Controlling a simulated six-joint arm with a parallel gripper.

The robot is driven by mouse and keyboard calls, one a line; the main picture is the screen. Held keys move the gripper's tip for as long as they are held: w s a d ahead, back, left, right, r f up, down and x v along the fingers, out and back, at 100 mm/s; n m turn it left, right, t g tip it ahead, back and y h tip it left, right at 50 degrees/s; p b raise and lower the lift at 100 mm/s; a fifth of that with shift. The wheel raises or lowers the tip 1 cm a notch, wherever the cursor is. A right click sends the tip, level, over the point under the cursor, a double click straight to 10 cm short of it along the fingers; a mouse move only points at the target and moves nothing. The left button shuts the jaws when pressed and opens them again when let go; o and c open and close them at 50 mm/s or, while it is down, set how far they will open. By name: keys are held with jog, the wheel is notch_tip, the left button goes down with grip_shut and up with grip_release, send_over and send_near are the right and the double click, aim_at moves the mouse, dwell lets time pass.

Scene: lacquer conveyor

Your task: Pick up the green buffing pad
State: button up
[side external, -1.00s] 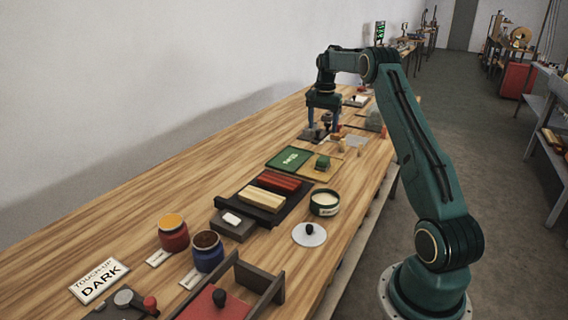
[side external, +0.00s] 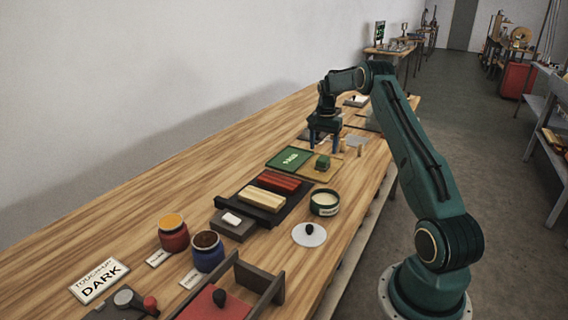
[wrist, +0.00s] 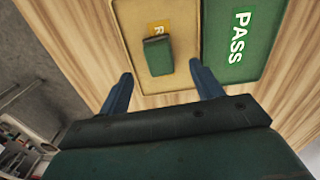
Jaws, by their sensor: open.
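The green buffing pad (side external: 322,162) is a small green block. It lies on a tan-yellow tray (side external: 317,175) beside a green PASS tray (side external: 283,157). In the wrist view the pad (wrist: 158,57) lies on the yellow tray (wrist: 190,30), partly over a yellow label. My gripper (side external: 325,147) is open and empty, its fingers pointing down just behind the pad in the side view. In the wrist view the two fingertips (wrist: 160,74) are apart on either side of the pad's near end, with the pad ahead of them and apart from both.
A black tray with red and cream blocks (side external: 262,199) stands nearer the camera. An open round tin (side external: 324,202) and its lid (side external: 309,235) are beside it. Small pegs (side external: 342,145) stand near my gripper. The wood left of the trays is clear.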

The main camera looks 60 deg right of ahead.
aim_at(323, 158)
jog(key=shift+f, duration=0.7)
jog(key=shift+d+f, duration=0.1)
jog(key=shift+f, duration=2.45)
jog(key=c, duration=1.1)
